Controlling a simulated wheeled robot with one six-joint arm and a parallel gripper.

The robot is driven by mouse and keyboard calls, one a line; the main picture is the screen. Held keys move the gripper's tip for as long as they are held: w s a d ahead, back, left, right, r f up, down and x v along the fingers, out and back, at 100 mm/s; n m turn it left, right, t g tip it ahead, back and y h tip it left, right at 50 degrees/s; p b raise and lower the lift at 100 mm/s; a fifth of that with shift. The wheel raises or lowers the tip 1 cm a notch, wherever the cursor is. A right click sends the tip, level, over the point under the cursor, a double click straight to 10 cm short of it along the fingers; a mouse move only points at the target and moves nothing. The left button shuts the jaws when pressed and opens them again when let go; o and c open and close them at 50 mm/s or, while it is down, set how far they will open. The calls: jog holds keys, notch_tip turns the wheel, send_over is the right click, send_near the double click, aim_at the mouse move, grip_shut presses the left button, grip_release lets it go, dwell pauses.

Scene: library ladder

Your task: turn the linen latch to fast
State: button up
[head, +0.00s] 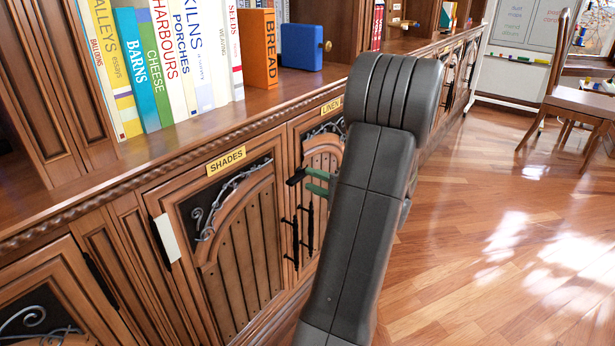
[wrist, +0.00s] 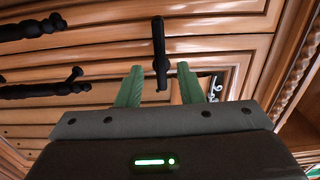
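The linen latch is a black bar on the wooden cupboard front, below and left of the yellow LINEN label (head: 331,106). In the head view its dark end (head: 296,177) shows just left of my gripper's green fingers (head: 317,182); my arm hides much of the linen door (head: 322,157). In the wrist view the latch (wrist: 159,42) points down the picture, with its lower end between the two green fingers of my gripper (wrist: 159,69). The fingers are apart, with a gap on each side of the bar. I see no contact.
Two black door handles (head: 296,240) hang below the latch; they also show at the left of the wrist view (wrist: 45,88). The SHADES door (head: 240,245) is to the left. Books and a blue box (head: 301,47) stand on the ledge above. Open floor (head: 480,230) lies to the right.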

aim_at(305, 177)
jog(key=p+v, duration=0.2)
jog(key=v, duration=0.9)
jog(key=shift+w+a, duration=0.1)
jog(key=shift+a, duration=0.05)
jog(key=b+x, duration=0.3)
jog(key=x, duration=1)
jog(key=shift+w+a, duration=0.15)
jog(key=shift+a, duration=0.15)
jog(key=shift+d, duration=0.15)
